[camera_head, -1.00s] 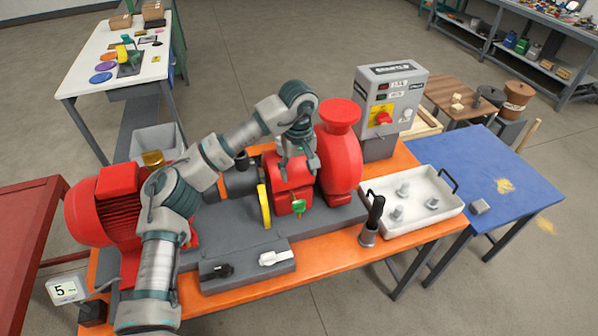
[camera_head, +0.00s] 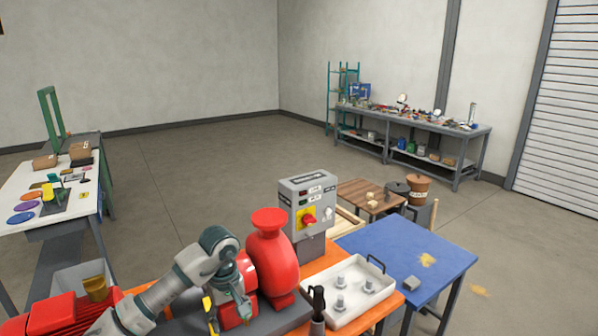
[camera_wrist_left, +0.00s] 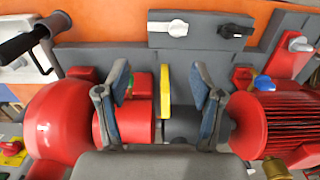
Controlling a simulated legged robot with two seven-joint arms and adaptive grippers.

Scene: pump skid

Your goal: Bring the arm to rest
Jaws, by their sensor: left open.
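The red pump body (camera_wrist_left: 58,120) is to the left and the red finned motor (camera_wrist_left: 275,122) to the right in that view. My right gripper is not in view.
A control box (camera_head: 308,205) stands behind the pump. A white tray (camera_head: 352,318) with several metal parts is on the orange bench. The blue table (camera_head: 405,250) is to the right, mostly clear. A grey block with two switches (camera_wrist_left: 200,29) lies along the bench edge.

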